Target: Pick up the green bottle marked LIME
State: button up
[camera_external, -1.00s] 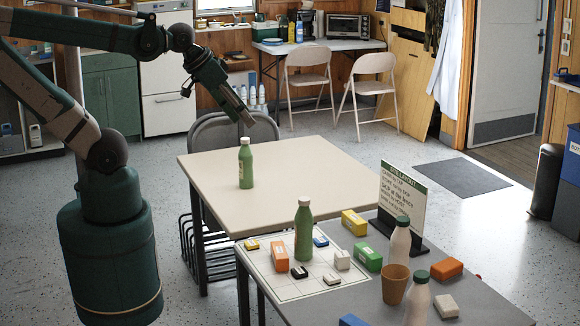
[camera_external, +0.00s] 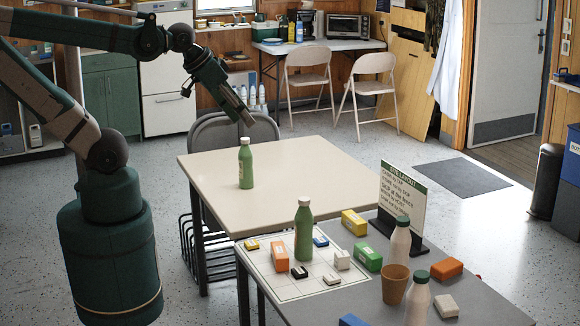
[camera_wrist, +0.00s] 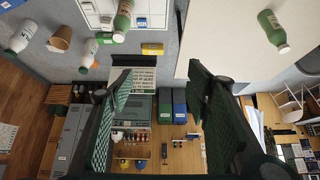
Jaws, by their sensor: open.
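Two green bottles with whitish caps stand upright. One green bottle (camera_external: 246,166) is alone on the beige table and also shows at the upper right of the wrist view (camera_wrist: 271,29). The other green bottle (camera_external: 303,232) stands on the white gridded sheet on the grey table; the wrist view shows it at the top (camera_wrist: 123,20). Their labels are too small to read, so I cannot tell which is marked LIME. My gripper (camera_external: 246,119) is above the beige table's far edge, apart from both bottles. In the wrist view my gripper (camera_wrist: 160,84) is open and empty.
The grey table holds two white bottles (camera_external: 400,242) with green caps, a tan cup (camera_external: 395,286), a sign (camera_external: 403,203) and several coloured boxes around the gridded sheet (camera_external: 291,285). Most of the beige table (camera_external: 300,160) is clear. A folding chair (camera_external: 208,131) stands behind it.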

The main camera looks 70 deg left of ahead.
jog(key=shift+o, duration=0.5)
jog(key=w+a, duration=0.1)
jog(key=n+g, duration=0.7)
jog(key=n, duration=0.8)
send_near(246, 139)
notch_tip(246, 139, down, 8)
jog(key=shift+w+r+p, duration=0.1)
jog(key=shift+p, duration=0.3)
jog(key=shift+a+f, duration=0.35)
jog(key=shift+a, duration=0.05)
jog(key=shift+f, duration=0.1)
